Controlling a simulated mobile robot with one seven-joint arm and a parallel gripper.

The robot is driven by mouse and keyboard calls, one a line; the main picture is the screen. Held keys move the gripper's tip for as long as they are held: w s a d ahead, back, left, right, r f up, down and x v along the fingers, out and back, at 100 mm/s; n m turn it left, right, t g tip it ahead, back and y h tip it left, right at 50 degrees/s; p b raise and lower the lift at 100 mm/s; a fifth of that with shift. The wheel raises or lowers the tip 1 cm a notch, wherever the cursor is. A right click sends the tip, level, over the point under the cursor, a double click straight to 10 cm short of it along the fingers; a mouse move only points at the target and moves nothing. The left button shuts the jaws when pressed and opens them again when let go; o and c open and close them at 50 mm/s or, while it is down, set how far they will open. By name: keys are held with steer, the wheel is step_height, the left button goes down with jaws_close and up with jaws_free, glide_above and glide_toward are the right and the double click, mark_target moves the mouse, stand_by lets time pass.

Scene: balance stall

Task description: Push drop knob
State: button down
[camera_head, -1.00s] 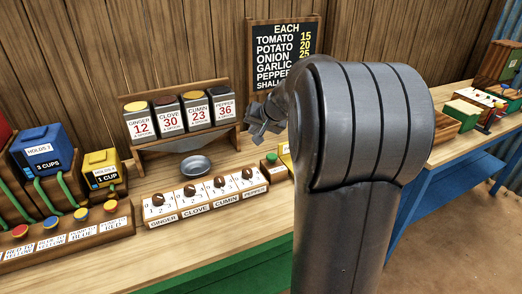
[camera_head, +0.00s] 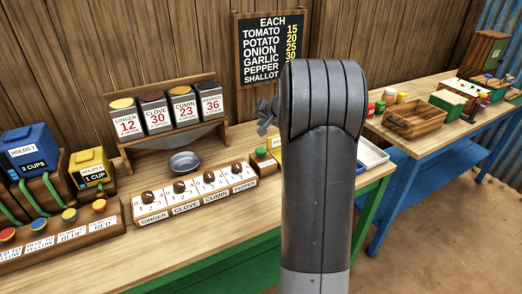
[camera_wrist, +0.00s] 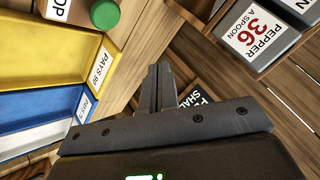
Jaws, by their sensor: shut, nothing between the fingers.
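The drop knob is a round green knob (camera_head: 261,151) on a small wooden block, right of the row of spice dials in the head view. It also shows at the top left of the wrist view (camera_wrist: 105,14), beside a white label (camera_wrist: 57,10) ending in "OP". My gripper (camera_head: 264,116) shows partly in the head view, left of my arm and above the knob's block. In the wrist view my gripper (camera_wrist: 158,70) has its fingers together and empty. It is apart from the knob. My arm hides part of the counter just right of the knob.
Spice dials (camera_head: 209,178) and a metal bowl (camera_head: 184,162) sit left of the knob. Spice bins (camera_head: 169,112) stand behind them. Yellow (camera_wrist: 78,60) and blue (camera_wrist: 40,103) trays lie beside the knob. A blue table (camera_head: 398,150) with a wooden crate (camera_head: 414,121) stands to the right.

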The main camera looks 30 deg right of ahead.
mark_target(260, 148)
steer(key=shift+f, duration=4.3)
steer(key=shift+f, duration=0.1)
steer(key=shift+f, duration=0.3)
steer(key=shift+f, duration=0.8)
steer(key=shift+r, duration=1.25)
steer(key=shift+r, duration=2.5)
steer(key=shift+a, duration=0.1)
